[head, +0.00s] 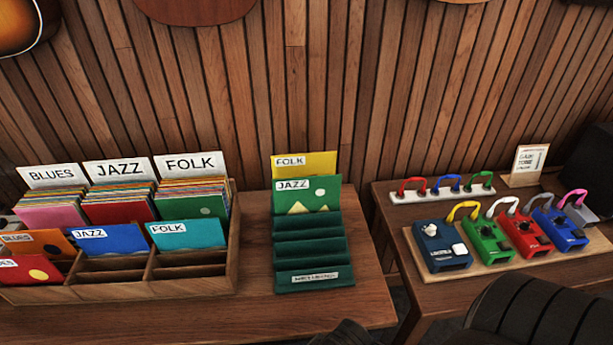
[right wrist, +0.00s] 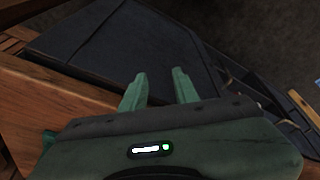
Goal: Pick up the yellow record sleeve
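The yellow record sleeve (head: 318,162) stands upright in the rearmost slot of a dark green stepped rack (head: 312,252). It has a white FOLK label at its upper left. A green sleeve (head: 322,192) labelled JAZZ stands just in front and hides its lower part. My right gripper (right wrist: 160,74) shows in the right wrist view with its two green fingers apart and nothing between them. It is away from the sleeve, which is not in that view. I cannot make out my left gripper in either view.
A wooden record crate (head: 150,285) with several sleeves and dividers stands left of the rack. On the right table, a pedal board (head: 470,265) holds several coloured pedals, with a white strip (head: 440,192) behind. The tabletop is bare right of the rack. A slatted wall stands behind.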

